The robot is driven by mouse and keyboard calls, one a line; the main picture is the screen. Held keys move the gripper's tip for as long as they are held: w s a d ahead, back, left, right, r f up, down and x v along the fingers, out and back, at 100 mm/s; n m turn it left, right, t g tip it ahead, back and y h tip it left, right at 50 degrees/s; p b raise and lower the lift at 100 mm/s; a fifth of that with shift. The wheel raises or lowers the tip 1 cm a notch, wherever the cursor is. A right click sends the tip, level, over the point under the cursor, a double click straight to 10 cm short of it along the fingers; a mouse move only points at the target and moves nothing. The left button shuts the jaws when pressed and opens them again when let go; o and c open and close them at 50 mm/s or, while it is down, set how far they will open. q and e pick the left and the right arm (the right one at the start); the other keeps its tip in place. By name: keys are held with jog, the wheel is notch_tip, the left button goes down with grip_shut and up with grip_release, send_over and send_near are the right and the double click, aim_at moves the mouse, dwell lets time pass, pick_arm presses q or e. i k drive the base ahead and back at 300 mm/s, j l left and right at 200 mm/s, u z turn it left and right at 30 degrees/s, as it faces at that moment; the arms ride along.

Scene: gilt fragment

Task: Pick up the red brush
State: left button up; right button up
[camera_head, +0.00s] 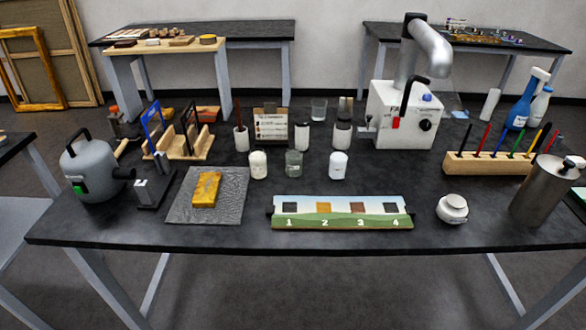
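A brush with a red handle (484,137) stands upright, leaning slightly, in a long wooden rack (487,167) at the right of the dark table. It stands between a dark-handled brush (466,138) and a blue-handled brush (501,138). Green, yellow and black handles stand further right in the same rack, with another reddish handle (551,141) at its right end. A dark red stick (238,112) also stands in a white cup at the middle left. Neither of my grippers is in view.
A metal canister (544,190) stands just in front of the rack's right end. Blue and white spray bottles (522,103) stand behind it. A white machine (401,118) is to the left. A round white jar (452,208) sits in front. Free tabletop lies left of the rack.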

aim_at(481, 144)
jog(key=i+l+z, duration=0.65)
jog(key=i, duration=0.15)
jog(key=i+l+z, duration=0.15)
jog(key=i+z, duration=0.2)
jog(key=l, duration=0.15)
